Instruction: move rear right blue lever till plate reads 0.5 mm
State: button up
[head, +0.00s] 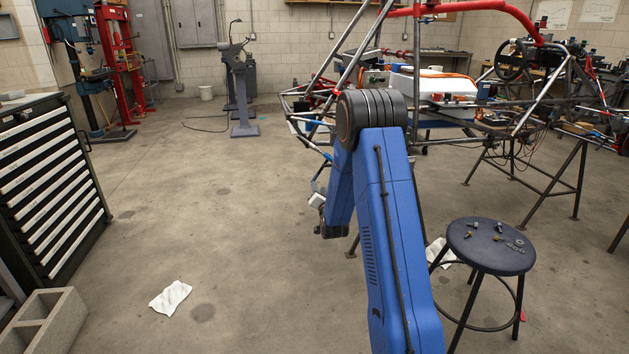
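The tube chassis (548,92) stands on metal trestles at the back right, with grey tubes and a red upper bar. A thin pale-blue part (316,122) shows at its left end; I cannot tell whether it is the blue lever. No plate with a readable value can be made out. My blue arm rises in the middle foreground and covers part of the chassis. My gripper (319,198) hangs at the arm's far end, left of the upper link and apart from the chassis in the picture. Its fingers are too small and hidden to read.
A round stool (475,262) with loose bolts and washers stands at the right. A drawer cabinet (45,185) and a concrete block (62,318) are at the left. A white rag (170,297) lies on the floor. The floor left of my arm is mostly clear.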

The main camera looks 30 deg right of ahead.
aim_at(315, 179)
jog(key=x, duration=0.9)
jog(key=shift+w+d, duration=0.15)
jog(key=shift+w, duration=0.25)
grip_shut()
